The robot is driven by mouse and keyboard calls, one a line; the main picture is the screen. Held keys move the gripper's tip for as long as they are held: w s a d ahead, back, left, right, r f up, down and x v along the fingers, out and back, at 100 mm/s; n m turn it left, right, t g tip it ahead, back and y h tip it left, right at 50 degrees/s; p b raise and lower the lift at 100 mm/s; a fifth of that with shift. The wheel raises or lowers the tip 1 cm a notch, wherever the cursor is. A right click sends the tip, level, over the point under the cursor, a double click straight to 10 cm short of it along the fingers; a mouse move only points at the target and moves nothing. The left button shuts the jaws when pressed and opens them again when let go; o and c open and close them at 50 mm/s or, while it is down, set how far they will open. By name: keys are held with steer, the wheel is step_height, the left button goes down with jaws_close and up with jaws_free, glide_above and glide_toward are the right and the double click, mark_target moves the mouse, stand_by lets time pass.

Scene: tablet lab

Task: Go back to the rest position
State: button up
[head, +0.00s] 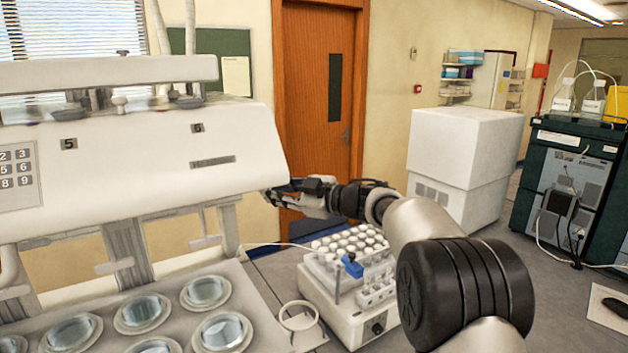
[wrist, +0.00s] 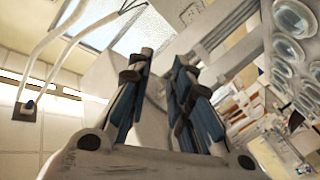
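My gripper (head: 276,194) is held out at mid-height in the head view, just right of the white machine's housing (head: 140,165). From this angle its tips overlap the housing's right edge, and I cannot tell whether they touch. In the wrist view my gripper (wrist: 164,60) shows two dark-and-blue fingers standing apart with a clear gap. Nothing is between them. My arm reaches in from the lower right of the head view, above the sampler unit.
The sampler unit (head: 342,316) with a rack of white-capped vials (head: 350,240) stands below my arm. Several round glass vessels (head: 208,290) sit in the machine's deck at lower left. A white cabinet (head: 465,140) and a dark instrument (head: 565,180) stand to the right.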

steer(key=s+d+r+m+t+h+b, duration=0.2)
steer(key=d+r+m+t+h, duration=0.6)
steer(key=d, duration=0.4)
steer(key=s+d+f+m+g+h+b, duration=0.1)
steer(key=s+d+f+m+h, duration=0.25)
steer(key=s+d, duration=0.25)
steer(key=s+d+f+m+g+h+b, duration=0.1)
steer(key=s+d+f+m+h, duration=0.1)
steer(key=s+d+m+h, duration=0.3)
steer(key=s+f+g+b, duration=0.1)
steer(key=s+f+g, duration=0.2)
steer(key=s+f, duration=0.5)
steer(key=s+f+m+g+y+b, duration=0.1)
steer(key=s+f+g, duration=0.2)
steer(key=s+f, duration=0.5)
steer(key=s+f+m+g+b, duration=0.1)
steer(key=s+f+g, duration=0.2)
steer(key=s+f, duration=0.5)
steer(key=s, duration=1.1)
steer(key=shift+s+d+f+y, duration=0.15)
steer(key=shift+s+f+y, duration=0.2)
